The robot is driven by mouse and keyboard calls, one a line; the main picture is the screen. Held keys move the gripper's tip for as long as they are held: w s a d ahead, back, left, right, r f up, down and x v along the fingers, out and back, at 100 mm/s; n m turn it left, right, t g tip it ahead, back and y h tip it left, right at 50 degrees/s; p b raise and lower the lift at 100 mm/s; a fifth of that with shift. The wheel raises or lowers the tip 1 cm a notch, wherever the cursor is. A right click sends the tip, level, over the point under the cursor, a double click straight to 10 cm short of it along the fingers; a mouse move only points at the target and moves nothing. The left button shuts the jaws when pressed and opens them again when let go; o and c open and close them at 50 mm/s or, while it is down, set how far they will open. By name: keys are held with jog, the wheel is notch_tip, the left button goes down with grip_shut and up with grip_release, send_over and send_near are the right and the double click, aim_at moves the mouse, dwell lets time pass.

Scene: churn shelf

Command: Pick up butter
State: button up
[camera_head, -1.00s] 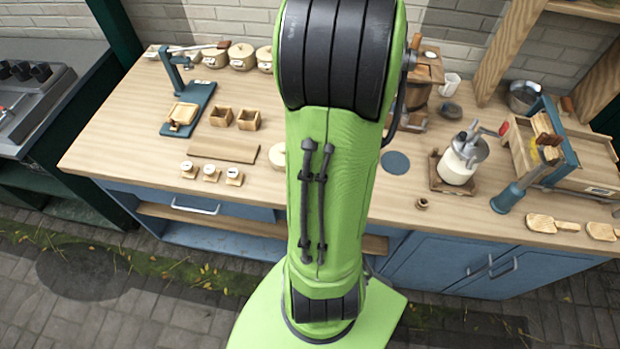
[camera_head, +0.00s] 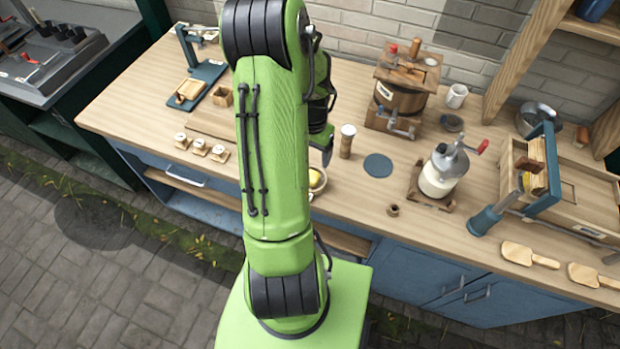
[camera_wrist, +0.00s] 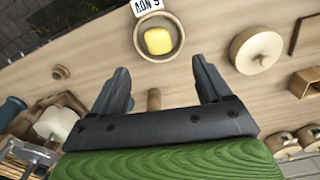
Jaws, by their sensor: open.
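The butter is a yellow rounded block (camera_wrist: 158,41) lying in a small round bowl (camera_wrist: 177,47) in the wrist view. In the head view the butter (camera_head: 315,178) shows in its bowl just right of my arm, partly hidden by it. My gripper (camera_wrist: 160,66) is open and empty. Its two dark fingers point towards the bowl, with the butter beyond the fingertips and roughly between their lines. The fingers are not touching the bowl. In the head view my arm hides most of the gripper.
A white card with lettering (camera_wrist: 146,6) is beside the bowl. A lidded round pot (camera_wrist: 256,50) stands to the right in the wrist view. A pale-topped cylinder (camera_head: 347,141) and a dark disc (camera_head: 378,165) are near the bowl.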

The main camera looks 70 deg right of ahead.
aim_at(312, 176)
notch_tip(312, 176, down, 9)
jog(key=shift+s+a+f, duration=0.1)
jog(key=c, duration=1.1)
